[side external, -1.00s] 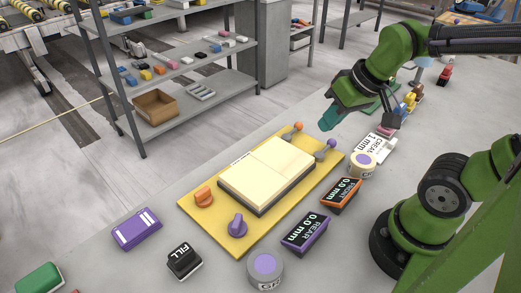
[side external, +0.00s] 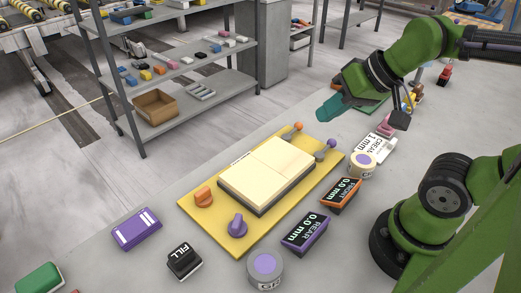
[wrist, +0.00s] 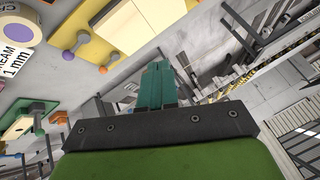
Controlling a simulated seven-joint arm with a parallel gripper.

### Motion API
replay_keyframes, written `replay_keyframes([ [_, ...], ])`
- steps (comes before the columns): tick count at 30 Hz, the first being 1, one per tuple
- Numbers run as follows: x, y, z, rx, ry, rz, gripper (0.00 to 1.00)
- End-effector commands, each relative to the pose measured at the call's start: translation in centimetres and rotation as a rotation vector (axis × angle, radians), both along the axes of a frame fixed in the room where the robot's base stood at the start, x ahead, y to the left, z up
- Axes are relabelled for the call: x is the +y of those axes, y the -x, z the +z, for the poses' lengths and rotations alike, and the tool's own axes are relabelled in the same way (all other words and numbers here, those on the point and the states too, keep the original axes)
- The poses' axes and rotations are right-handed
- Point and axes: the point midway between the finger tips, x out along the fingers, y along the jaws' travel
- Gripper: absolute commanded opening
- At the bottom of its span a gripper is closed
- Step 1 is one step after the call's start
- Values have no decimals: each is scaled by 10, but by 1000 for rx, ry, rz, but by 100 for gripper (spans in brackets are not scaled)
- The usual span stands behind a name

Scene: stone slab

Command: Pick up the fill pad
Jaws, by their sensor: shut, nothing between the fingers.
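The fill pad (side external: 185,261) is a small black block with a white "FILL" label on top and a pale base. It sits on the grey slab at the lower left in the side view, left of the yellow board's near corner. My gripper (side external: 325,113) has teal fingers and is shut and empty. It is in the air above the far right end of the yellow board, well away from the fill pad. In the wrist view the teal fingers (wrist: 157,82) are together. I cannot make out the fill pad in the wrist view.
The yellow board (side external: 190,208) carries a cream block (side external: 268,172) and orange and purple knobs. REAR (side external: 304,233) and FRONT (side external: 341,194) displays and a round grey tin (side external: 265,268) stand along its right side. A purple block (side external: 137,229) lies left of the fill pad.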

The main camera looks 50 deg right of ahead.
Motion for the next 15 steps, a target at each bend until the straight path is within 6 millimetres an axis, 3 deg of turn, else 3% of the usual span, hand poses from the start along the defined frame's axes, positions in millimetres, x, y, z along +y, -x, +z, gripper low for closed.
replay_keyframes([
  [12, 0, 0, 0, 0, 0, 0, 0],
  [15, 0, 0, 0, 0, 0, 0, 14],
])
